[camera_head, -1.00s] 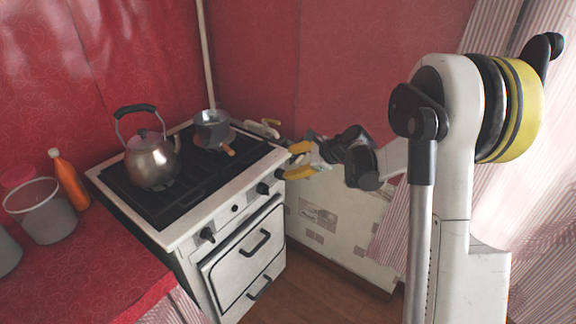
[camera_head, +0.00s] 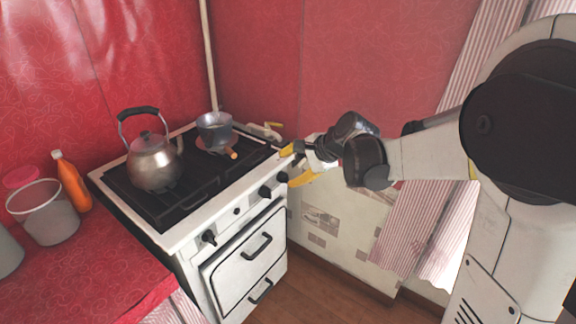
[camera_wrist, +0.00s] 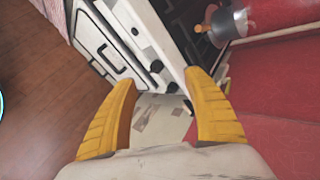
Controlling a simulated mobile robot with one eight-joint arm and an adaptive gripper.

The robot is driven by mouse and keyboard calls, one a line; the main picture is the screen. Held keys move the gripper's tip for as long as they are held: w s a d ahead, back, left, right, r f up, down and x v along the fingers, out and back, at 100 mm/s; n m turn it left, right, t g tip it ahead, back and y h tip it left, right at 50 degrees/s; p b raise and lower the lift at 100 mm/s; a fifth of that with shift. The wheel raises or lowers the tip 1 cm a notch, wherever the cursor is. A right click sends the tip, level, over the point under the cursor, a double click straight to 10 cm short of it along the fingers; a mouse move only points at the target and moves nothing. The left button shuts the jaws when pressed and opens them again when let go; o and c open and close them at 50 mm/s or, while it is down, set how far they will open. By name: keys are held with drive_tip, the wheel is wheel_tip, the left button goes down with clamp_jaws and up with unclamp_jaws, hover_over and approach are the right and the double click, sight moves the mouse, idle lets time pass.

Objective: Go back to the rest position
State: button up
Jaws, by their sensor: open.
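My gripper (camera_head: 291,166) has yellow fingers and is at the right front corner of the stove (camera_head: 165,232). In the wrist view my gripper (camera_wrist: 165,100) is open, with nothing between its fingers. The stove front (camera_wrist: 112,42) lies beyond the fingers there. In the head view my arm reaches in from the right. I cannot tell from the head view how far the fingertips are from the stove.
A metal kettle (camera_head: 152,165) stands on the left of the stove top, and a grey pot (camera_head: 214,130) at its back right. An orange bottle (camera_head: 71,182) and a grey bucket (camera_head: 45,215) stand on the red counter (camera_head: 95,265). Wooden floor (camera_head: 320,300) is open in front.

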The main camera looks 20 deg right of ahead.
drive_tip(key=s+a+r+n+h, duration=0.1)
drive_tip(key=s+n+h, duration=0.3)
drive_tip(key=s+n, duration=1.1)
drive_tip(key=s+a, duration=0.1)
drive_tip(key=s, duration=1)
drive_tip(key=shift+s+r+g, duration=0.35)
drive_tip(key=shift+s+g, duration=0.05)
